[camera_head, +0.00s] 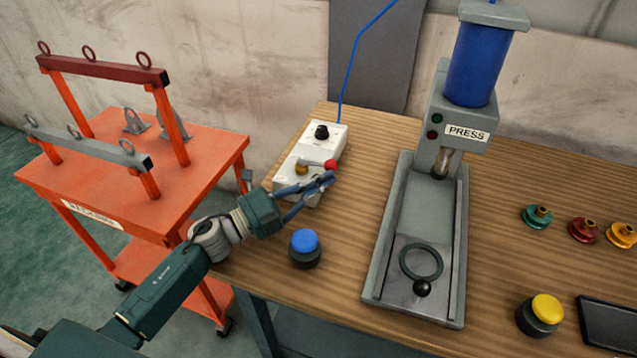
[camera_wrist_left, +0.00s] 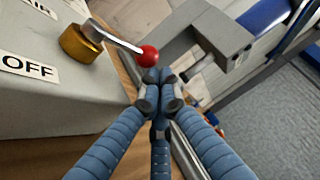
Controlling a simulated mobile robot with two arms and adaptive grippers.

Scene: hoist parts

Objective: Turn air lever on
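The air lever is a silver rod on a brass pivot with a red ball knob (camera_head: 331,165). It sits on a white control box (camera_head: 328,137) at the table's left edge. In the left wrist view the red knob (camera_wrist_left: 148,56) points right from the brass pivot (camera_wrist_left: 81,43), above an OFF label (camera_wrist_left: 27,67). My left gripper (camera_head: 329,179) has its blue fingers drawn together just below the knob in the head view. In the left wrist view the fingertips (camera_wrist_left: 160,88) meet with nothing seen between them; whether they touch the knob is unclear. My right gripper is out of view.
A press (camera_head: 440,140) with a blue cylinder stands right of the box. A blue button (camera_head: 305,243) stands near the table's front edge, and a yellow button (camera_head: 543,309) is at right. Several coloured parts (camera_head: 584,229) lie at far right. An orange cart (camera_head: 200,150) stands left.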

